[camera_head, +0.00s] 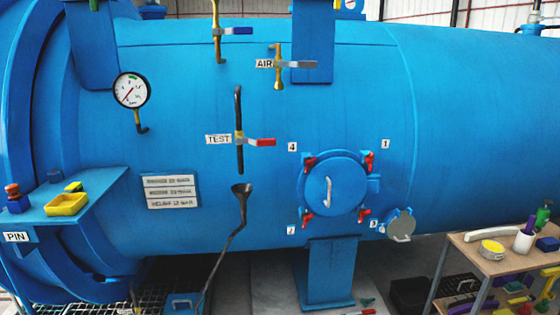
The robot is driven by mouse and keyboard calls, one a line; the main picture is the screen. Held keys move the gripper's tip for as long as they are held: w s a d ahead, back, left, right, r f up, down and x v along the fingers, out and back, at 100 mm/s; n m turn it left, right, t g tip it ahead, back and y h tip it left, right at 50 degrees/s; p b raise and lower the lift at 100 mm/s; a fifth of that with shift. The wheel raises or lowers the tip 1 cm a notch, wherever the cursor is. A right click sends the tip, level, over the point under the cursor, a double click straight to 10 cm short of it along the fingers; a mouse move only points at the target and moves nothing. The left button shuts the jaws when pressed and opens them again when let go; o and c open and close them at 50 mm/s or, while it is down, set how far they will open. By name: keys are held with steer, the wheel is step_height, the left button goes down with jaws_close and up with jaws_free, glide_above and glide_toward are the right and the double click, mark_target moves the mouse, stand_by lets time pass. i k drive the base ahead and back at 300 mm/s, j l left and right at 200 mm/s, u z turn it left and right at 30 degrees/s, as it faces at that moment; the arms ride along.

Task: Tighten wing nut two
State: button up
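A round blue hatch door (318,190) with a pale handle sits closed against the side of the big blue vessel. Red wing nuts stand around its rim: upper left (309,163), upper right (369,163), lower left (308,217) and lower right (364,215). The label by the upper left nut reads 4, and the one by the upper right reads 1. The lower left label (291,230) and the lower right label (373,223) are too small to read surely, so I cannot tell which is nut two. My gripper is not in view.
A grey disc-shaped fitting (401,225) sticks out right of the hatch. A wooden table (456,242) with tools is at the lower right. A blue support leg (330,275) is below the hatch.

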mark_target(307, 218)
steer(key=i+z, duration=0.7)
steer(key=z, duration=0.15)
